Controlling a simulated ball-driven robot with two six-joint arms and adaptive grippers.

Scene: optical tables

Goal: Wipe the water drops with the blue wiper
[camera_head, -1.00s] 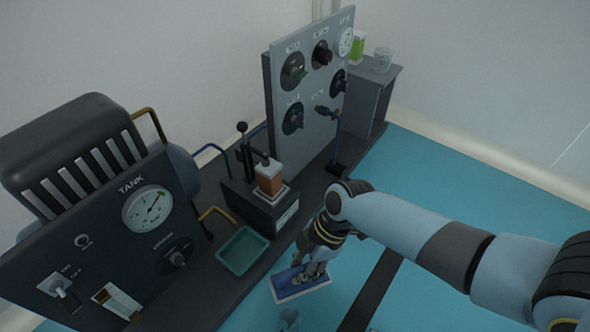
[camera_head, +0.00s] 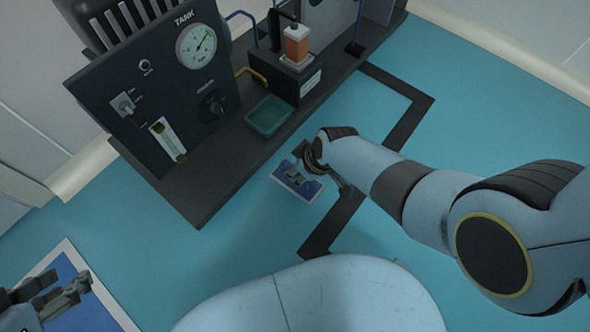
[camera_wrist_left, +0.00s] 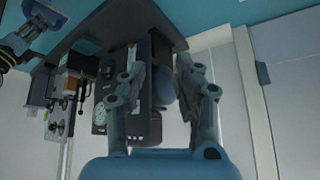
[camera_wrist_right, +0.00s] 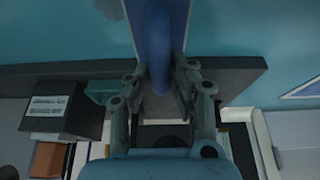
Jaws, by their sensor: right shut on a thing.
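The blue wiper (camera_head: 298,186) is a flat blue pad with a pale edge, held over the blue floor in front of the dark bench. My right gripper (camera_head: 310,168) is shut on it. In the right wrist view, the wiper's rounded blue handle (camera_wrist_right: 158,45) lies between the fingers. The wiper also shows in the left wrist view (camera_wrist_left: 45,14). My left gripper (camera_head: 78,288) is empty at lower left in the head view. Its fingers stand apart in the left wrist view (camera_wrist_left: 160,78). I cannot make out water drops with certainty.
The dark bench (camera_head: 205,190) carries a tank panel (camera_head: 150,90) with a gauge, a green tray (camera_head: 268,116) and a black stand with an orange block (camera_head: 296,45). A white-bordered blue mat (camera_head: 85,318) lies at lower left. Open blue floor lies between.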

